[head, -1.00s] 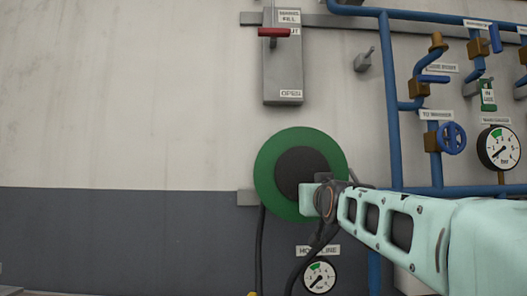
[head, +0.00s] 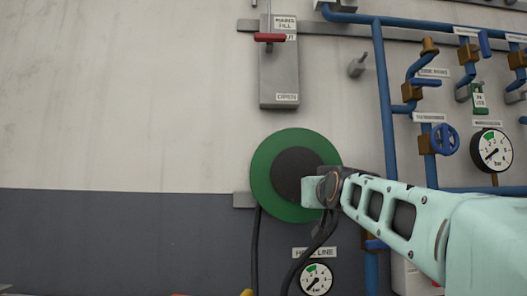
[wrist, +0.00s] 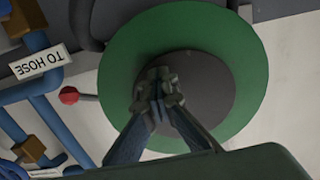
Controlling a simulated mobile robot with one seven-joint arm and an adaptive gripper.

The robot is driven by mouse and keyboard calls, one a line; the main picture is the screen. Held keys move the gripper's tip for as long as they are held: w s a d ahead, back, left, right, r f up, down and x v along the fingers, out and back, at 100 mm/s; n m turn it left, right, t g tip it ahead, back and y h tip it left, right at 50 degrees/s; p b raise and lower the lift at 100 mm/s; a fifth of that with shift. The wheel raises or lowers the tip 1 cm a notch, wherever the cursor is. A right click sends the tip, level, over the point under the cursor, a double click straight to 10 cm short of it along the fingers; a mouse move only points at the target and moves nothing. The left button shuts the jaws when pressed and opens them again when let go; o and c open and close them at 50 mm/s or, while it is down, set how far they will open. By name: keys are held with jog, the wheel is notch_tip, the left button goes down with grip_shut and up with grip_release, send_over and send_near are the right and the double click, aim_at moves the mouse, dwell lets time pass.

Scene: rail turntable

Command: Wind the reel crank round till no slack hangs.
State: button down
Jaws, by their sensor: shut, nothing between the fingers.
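The green reel (head: 266,192) with a dark round hub (head: 292,172) is on the wall in the head view. In the wrist view the reel (wrist: 246,65) and its hub (wrist: 215,90) fill the middle. My gripper (wrist: 160,84) is shut and empty in front of the hub; I cannot tell if it touches it. In the head view my arm hides the reel's lower right and the fingers. A red knob (wrist: 69,95) on a short grey rod is beside the rim in the wrist view; I cannot tell if it is the crank's handle. A black hose (head: 256,250) hangs below the reel.
A grey box with a red lever (head: 270,38) is above the reel. Blue pipes (head: 384,120), a blue handwheel (head: 445,139) and a gauge (head: 491,150) are at right. A hose-line gauge (head: 316,279) is below. The wall left of the reel is clear.

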jog(key=shift+d+r+b, duration=0.35)
jog(key=shift+d, duration=0.3)
jog(key=shift+r, duration=0.1)
jog(key=shift+d+r, duration=0.3)
jog(key=c, duration=1.5)
grip_release()
jog(key=shift+s, duration=0.1)
jog(key=s+b, duration=0.1)
jog(key=s, duration=0.7)
jog(key=shift+s+b, duration=0.4)
jog(key=shift+a, duration=0.1)
